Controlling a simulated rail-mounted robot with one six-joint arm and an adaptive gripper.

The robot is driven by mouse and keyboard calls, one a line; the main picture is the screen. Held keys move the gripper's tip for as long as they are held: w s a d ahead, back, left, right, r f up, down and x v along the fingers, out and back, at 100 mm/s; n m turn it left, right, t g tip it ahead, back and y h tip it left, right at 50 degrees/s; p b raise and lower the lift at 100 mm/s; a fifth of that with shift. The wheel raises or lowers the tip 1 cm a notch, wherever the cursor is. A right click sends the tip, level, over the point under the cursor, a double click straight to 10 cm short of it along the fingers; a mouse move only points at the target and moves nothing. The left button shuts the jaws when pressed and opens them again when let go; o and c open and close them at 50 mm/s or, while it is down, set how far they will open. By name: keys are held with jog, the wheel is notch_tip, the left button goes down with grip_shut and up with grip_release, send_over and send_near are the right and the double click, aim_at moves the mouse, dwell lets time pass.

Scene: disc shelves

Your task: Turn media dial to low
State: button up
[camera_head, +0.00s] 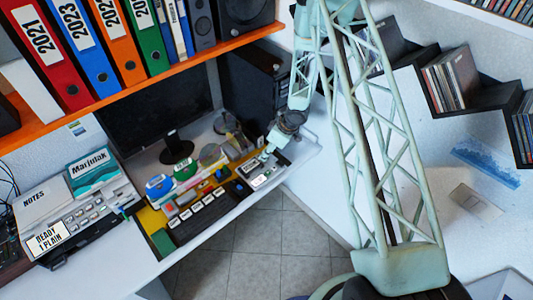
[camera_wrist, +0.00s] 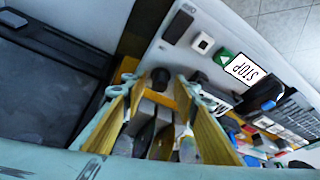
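My gripper (camera_wrist: 158,97) is open in the wrist view, its two yellow-padded fingers apart. A small black knob (camera_wrist: 160,76) shows between and just beyond the fingertips; I cannot tell whether they touch it. No readable "media" or "low" marking shows, so I cannot tell which knob is the media dial. In the head view my gripper (camera_head: 267,152) hangs over the right end of the desk, close above a pale panel (camera_head: 262,174).
A black keyboard-like unit (camera_head: 205,215) and a yellow board with coloured parts lie left of the panel. A dark monitor (camera_head: 160,110) stands behind. An orange shelf (camera_head: 150,82) with binders is above. Grey floor tiles (camera_head: 255,240) lie beyond the desk's front edge.

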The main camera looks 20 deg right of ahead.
jog(key=shift+r, duration=0.15)
jog(key=v, duration=1.1)
jog(key=shift+d+r, duration=0.15)
jog(key=shift+r, duration=0.1)
jog(key=shift+s, duration=0.1)
dwell(0.6)
